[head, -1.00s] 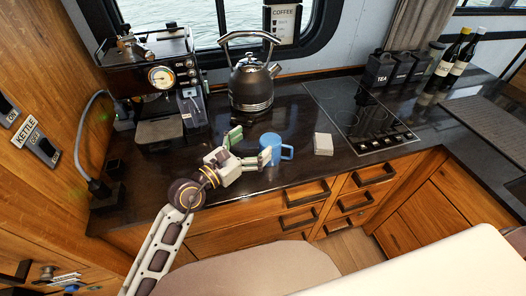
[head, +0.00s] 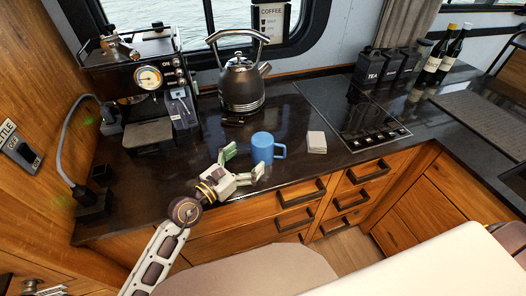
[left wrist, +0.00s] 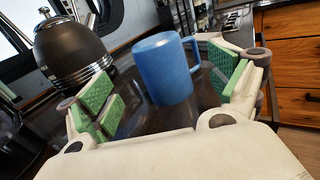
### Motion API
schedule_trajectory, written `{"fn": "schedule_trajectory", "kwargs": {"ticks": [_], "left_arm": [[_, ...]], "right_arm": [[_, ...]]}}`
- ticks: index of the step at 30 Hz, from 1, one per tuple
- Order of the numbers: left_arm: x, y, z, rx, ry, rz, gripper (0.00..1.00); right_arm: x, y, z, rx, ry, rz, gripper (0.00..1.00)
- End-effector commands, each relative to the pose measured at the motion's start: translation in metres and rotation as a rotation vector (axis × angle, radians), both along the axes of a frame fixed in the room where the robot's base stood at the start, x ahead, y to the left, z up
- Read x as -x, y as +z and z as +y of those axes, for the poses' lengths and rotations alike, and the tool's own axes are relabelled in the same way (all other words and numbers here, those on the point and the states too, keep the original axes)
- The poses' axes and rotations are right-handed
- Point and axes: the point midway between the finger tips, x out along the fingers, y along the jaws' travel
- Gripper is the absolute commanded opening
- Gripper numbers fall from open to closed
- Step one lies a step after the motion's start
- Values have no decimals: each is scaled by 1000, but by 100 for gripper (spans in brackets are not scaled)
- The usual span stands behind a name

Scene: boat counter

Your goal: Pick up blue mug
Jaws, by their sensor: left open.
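The blue mug (head: 263,148) stands upright on the dark counter, its handle to the right. My left gripper (head: 244,163) is open and empty just in front of the mug in the head view. In the left wrist view the mug (left wrist: 164,69) shows between and beyond the two green-padded fingers of the left gripper (left wrist: 168,95). The fingers appear not to touch the mug. My right gripper is not in view.
A black kettle (head: 241,88) stands behind the mug, and a coffee machine (head: 145,78) is at the left. A small pale block (head: 317,142) lies right of the mug, by the cooktop (head: 350,118). Drawers (head: 300,193) are below the counter's front edge.

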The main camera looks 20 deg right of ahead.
Motion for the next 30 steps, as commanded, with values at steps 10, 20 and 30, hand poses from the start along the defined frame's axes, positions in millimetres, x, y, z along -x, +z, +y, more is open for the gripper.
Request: {"fn": "schedule_trajectory", "kwargs": {"ticks": [10, 20, 30], "left_arm": [[-8, -11, -12, 1, 0, 2, 92], [-9, -11, -14, 0, 0, 1, 92], [-14, -11, -22, 1, 0, 1, 92]], "right_arm": [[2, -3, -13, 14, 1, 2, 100], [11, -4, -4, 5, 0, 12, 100], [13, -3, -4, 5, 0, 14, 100]]}}
